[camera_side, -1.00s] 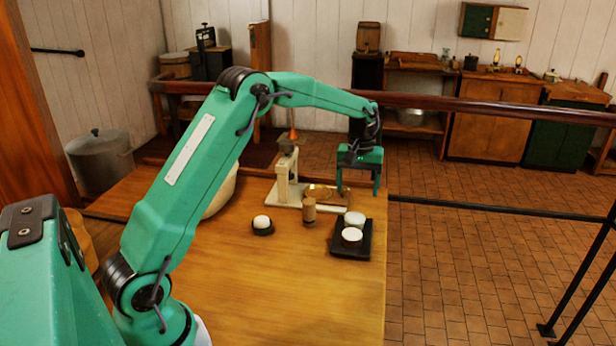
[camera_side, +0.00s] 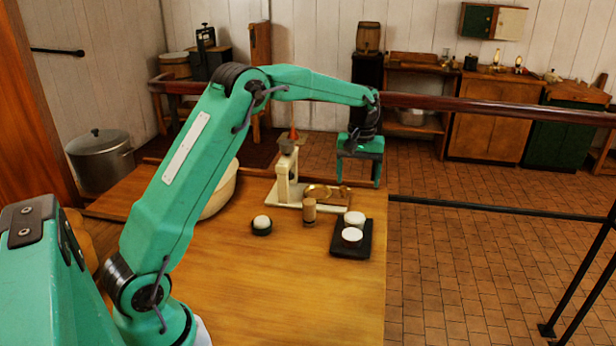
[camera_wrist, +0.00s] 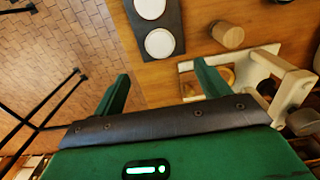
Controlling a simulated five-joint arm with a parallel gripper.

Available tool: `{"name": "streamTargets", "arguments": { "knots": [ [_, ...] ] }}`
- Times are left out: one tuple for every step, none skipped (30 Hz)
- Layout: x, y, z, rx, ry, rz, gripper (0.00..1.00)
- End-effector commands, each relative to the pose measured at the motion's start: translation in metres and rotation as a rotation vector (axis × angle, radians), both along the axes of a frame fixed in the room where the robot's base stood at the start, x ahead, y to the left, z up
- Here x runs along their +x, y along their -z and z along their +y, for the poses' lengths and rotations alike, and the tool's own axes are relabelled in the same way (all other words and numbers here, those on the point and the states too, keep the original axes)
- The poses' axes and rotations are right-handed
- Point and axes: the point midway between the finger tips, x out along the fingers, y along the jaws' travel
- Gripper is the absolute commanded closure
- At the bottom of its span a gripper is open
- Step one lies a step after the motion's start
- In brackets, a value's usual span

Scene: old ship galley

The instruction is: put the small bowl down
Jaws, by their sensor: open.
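Two small white round pieces, bowls or dishes, sit on a dark tray (camera_side: 338,249) near the table's right edge. I cannot tell which is the small bowl. My gripper (camera_side: 359,180) is open and empty, raised beyond the tray by the table's far right corner. In the wrist view its two fingers (camera_wrist: 163,78) stand wide apart with nothing between them.
A cream scale (camera_side: 284,190) with a brass pan (camera_side: 316,191) stands left of my gripper. A wooden cylinder (camera_side: 309,211), a small dark dish (camera_side: 262,230) holding something white, and a large cream bowl (camera_side: 223,196) are on the table. The front of the table is clear.

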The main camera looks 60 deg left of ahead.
Motion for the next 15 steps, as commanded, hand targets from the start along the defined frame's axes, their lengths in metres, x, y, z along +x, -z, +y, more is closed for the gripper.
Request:
{"name": "streamTargets", "arguments": {
  "knots": [
    [-0.001,-0.003,-0.001,0.001,0.005,-0.005,0.25],
    [-0.002,-0.005,-0.002,0.002,0.009,-0.008,0.25],
    [-0.004,-0.008,-0.003,0.003,0.015,-0.011,0.25],
    [-0.006,-0.011,-0.005,0.004,0.021,-0.015,0.25],
    [-0.008,-0.015,-0.006,0.005,0.028,-0.021,0.25],
    [-0.011,-0.019,-0.009,0.006,0.038,-0.026,0.25],
    [-0.014,-0.024,-0.010,0.007,0.047,-0.033,0.25],
    [-0.017,-0.028,-0.013,0.008,0.057,-0.038,0.25],
    [-0.022,-0.035,-0.016,0.011,0.072,-0.047,0.25],
    [-0.026,-0.040,-0.019,0.013,0.084,-0.054,0.25],
    [-0.030,-0.045,-0.021,0.015,0.097,-0.063,0.25],
    [-0.037,-0.052,-0.025,0.018,0.115,-0.074,0.25],
    [-0.042,-0.057,-0.028,0.020,0.128,-0.081,0.25],
    [-0.047,-0.063,-0.031,0.022,0.141,-0.090,0.25],
    [-0.054,-0.069,-0.034,0.025,0.160,-0.100,0.25]
  ]
}}
